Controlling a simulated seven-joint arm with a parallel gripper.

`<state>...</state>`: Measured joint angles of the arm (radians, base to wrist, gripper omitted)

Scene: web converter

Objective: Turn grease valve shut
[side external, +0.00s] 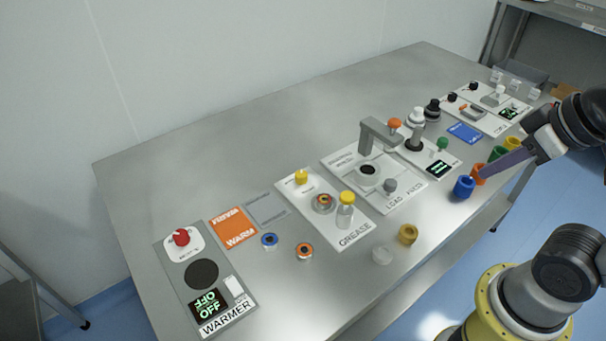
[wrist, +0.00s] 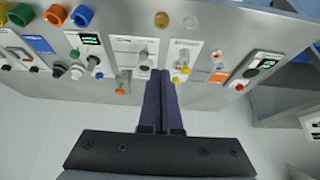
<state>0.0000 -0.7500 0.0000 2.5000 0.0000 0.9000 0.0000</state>
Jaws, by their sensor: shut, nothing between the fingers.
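The white grease panel (side external: 336,236) lies mid-table in the side view, with its GREASE label at the front. A yellow knob (side external: 301,177) stands at its back end. An orange-rimmed ring (side external: 323,203) and a clear bottle with a yellow cap (side external: 346,211) are also on it. In the wrist view the panel (wrist: 187,48) is just right of the fingertips, and a yellow knob (wrist: 174,80) shows beside them. My gripper (wrist: 160,73) has its purple fingers together and empty. In the side view it (side external: 497,176) is at the right, well away from the grease panel. The knob's exact angle is too small to read.
A warmer panel (side external: 238,314) with a red knob is at the left. A panel with a grey lever arm (side external: 374,128) stands right of the grease panel. A blue cup (side external: 464,187) and other coloured cups line the right edge. The back left table is clear.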

